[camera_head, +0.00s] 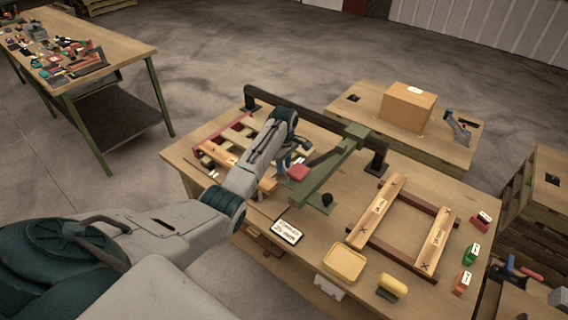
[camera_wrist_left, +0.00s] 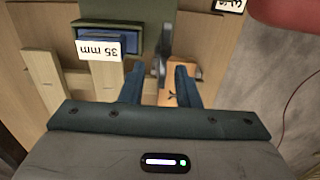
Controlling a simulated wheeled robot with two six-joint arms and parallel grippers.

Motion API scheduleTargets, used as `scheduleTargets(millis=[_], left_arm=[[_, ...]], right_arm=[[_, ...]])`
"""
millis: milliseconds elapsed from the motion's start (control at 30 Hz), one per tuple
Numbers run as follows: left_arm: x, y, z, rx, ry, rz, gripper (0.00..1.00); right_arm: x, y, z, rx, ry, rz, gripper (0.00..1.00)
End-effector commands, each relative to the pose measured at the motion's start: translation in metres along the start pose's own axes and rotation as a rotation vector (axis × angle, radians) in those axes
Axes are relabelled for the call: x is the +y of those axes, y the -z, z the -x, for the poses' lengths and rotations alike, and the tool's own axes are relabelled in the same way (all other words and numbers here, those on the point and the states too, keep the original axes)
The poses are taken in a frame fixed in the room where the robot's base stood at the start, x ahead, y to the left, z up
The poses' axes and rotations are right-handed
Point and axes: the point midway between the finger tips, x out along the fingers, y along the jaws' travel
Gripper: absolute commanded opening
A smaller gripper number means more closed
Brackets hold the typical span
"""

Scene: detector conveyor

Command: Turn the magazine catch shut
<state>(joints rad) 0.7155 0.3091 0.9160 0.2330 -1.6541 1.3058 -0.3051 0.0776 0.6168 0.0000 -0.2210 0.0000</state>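My left gripper (camera_wrist_left: 158,88) is open in the left wrist view, with a gap between its two dark blue fingers. A thin grey upright piece (camera_wrist_left: 164,55) shows ahead of this gap; I cannot tell whether it touches a finger. An orange wooden piece (camera_wrist_left: 176,77) with a dark mark lies behind and beside the right finger, partly hidden. I cannot tell for certain which piece is the magazine catch. In the head view my left gripper (camera_head: 287,160) is low over the bench, beside a red-framed slatted rack (camera_head: 232,127). My right gripper is not in view.
A green box labelled 35 mm (camera_wrist_left: 100,46) is close by in the wrist view. A green bar (camera_head: 333,167) and dark rail (camera_head: 320,124) stand over the bench (camera_head: 300,258). A wooden frame (camera_head: 379,201), yellow tray (camera_head: 344,264) and several coloured blocks occupy the right.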

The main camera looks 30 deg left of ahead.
Motion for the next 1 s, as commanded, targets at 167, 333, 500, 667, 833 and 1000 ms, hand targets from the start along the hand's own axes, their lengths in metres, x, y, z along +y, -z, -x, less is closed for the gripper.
scheduleTargets(millis=[167, 333, 500, 667, 833, 1000], left_arm=[[0.000, 0.000, -0.009, 0.001, 0.000, 0.000, 0.29], [0.000, 0.000, -0.010, 0.001, -0.001, 0.000, 0.29], [0.000, 0.000, -0.010, 0.001, -0.001, 0.000, 0.09], [0.000, 0.000, -0.010, 0.001, -0.001, 0.000, 0.00], [0.000, 0.000, -0.009, 0.001, -0.001, -0.009, 0.00], [0.001, 0.000, -0.009, 0.001, -0.001, -0.055, 0.00]], right_arm=[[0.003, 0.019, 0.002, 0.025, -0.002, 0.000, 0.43], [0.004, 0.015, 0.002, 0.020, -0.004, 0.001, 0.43], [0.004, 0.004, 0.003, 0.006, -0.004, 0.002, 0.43], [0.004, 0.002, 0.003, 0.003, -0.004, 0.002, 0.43], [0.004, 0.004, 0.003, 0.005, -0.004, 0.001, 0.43], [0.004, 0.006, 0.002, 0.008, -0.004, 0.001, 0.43]])
